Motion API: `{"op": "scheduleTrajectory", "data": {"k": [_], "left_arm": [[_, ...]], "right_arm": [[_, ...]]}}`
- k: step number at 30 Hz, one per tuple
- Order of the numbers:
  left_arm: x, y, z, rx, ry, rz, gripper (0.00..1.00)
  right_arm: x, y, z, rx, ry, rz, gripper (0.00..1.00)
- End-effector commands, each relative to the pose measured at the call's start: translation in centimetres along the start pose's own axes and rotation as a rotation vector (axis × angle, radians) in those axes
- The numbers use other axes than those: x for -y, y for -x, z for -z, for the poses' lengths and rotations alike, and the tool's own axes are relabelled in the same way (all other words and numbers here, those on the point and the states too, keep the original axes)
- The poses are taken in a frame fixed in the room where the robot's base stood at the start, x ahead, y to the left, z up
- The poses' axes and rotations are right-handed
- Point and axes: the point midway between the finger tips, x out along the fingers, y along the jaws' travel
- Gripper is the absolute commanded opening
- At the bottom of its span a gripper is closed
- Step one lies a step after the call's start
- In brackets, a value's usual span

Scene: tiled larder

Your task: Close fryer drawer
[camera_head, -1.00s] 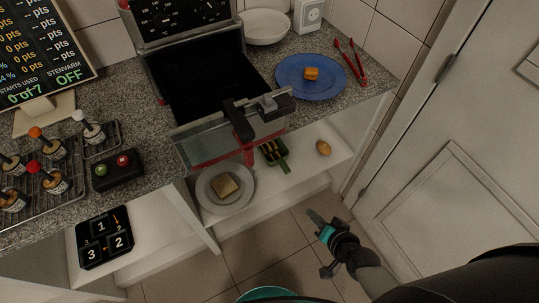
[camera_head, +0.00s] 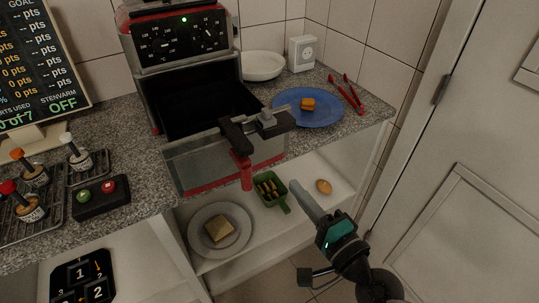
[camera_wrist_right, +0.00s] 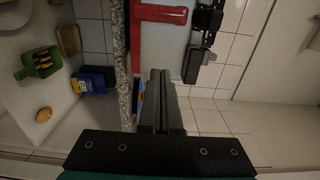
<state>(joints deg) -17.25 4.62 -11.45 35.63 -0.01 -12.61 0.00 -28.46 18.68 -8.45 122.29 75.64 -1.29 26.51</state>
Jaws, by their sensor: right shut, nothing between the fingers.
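The fryer (camera_head: 178,45) stands on the counter with its drawer (camera_head: 200,165) pulled out towards me, showing a dark inside. The drawer front is clear with red trim, and a red handle (camera_head: 244,172) hangs from its middle. A black and grey bracket (camera_head: 258,128) sits on the drawer's top edge. The red handle (camera_wrist_right: 162,14) also shows at the top of the right wrist view. My right gripper (camera_head: 303,189) is shut and empty, to the right of the handle and apart from it. Its closed fingers (camera_wrist_right: 160,80) show in the right wrist view. My left gripper is out of view.
A blue plate (camera_head: 325,116) with an orange piece and red tongs (camera_head: 347,94) lie on the counter at right. The shelf below holds a grey plate (camera_head: 240,238), a green basket (camera_head: 282,202) and a potato-like item (camera_head: 324,186). A door (camera_head: 470,130) stands at right.

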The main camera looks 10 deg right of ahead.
Motion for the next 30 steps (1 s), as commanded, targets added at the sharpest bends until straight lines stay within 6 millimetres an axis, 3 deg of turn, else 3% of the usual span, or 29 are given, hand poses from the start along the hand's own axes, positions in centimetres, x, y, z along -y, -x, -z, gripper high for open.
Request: {"op": "scheduleTrajectory", "data": {"k": [18,24,30], "left_arm": [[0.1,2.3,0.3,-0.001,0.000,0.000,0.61],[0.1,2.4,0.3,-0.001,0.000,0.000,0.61],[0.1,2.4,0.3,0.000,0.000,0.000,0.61]], "right_arm": [[0.1,-9.6,-0.1,0.001,-0.001,0.001,0.00],[0.0,-11.3,-0.1,0.001,0.001,-0.001,0.00],[-0.1,-11.8,-0.1,0.001,0.001,-0.002,0.00]]}}
